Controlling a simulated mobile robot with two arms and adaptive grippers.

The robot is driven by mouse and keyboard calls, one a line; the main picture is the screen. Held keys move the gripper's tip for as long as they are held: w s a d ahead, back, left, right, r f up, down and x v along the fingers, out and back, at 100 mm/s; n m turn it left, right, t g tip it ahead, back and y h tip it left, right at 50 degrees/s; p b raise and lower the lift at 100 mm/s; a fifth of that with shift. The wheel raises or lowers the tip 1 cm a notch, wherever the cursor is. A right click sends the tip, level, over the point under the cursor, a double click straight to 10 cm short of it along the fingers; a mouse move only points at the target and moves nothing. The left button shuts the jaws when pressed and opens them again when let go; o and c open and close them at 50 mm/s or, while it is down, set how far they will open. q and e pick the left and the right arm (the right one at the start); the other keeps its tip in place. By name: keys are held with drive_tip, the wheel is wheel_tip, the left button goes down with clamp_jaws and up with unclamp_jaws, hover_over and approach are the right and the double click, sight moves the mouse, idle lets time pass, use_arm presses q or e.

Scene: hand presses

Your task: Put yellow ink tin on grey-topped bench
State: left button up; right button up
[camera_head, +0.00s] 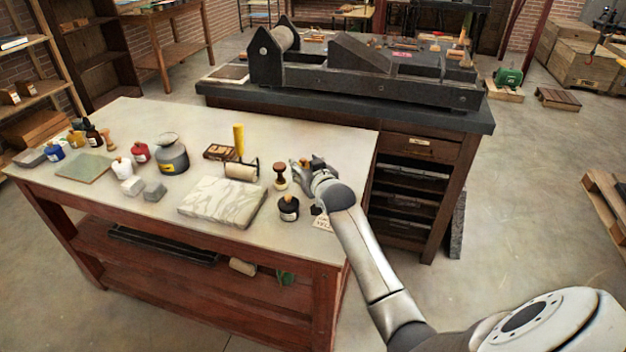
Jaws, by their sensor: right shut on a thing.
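My right gripper (308,166) is over the right end of the pale-topped bench, near its back right edge. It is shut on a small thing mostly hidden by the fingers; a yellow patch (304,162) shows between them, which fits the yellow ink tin. I cannot tell whether it touches the bench top. The pale grey top (300,133) belongs to a red-brown bench in front; a second bench behind has a dark grey top (480,117) and carries a large press. My left gripper is not in view.
Near my right gripper stand a wooden-handled stamp (280,178), a dark jar (288,208) and a lettered card (323,223). Several ink containers crowd the left end.

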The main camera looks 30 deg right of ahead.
drive_tip(key=shift+d+f, duration=0.6)
drive_tip(key=f, duration=0.2)
drive_tip(key=d+f, duration=0.1)
drive_tip(key=shift+s+f, duration=0.15)
drive_tip(key=shift+f, duration=0.25)
drive_tip(key=shift+a+f, duration=0.1)
drive_tip(key=o, duration=1.2)
drive_tip(key=shift+f, duration=0.15)
drive_tip(key=v, duration=1.2)
drive_tip(key=shift+a+p, duration=0.1)
drive_tip(key=shift+p, duration=0.25)
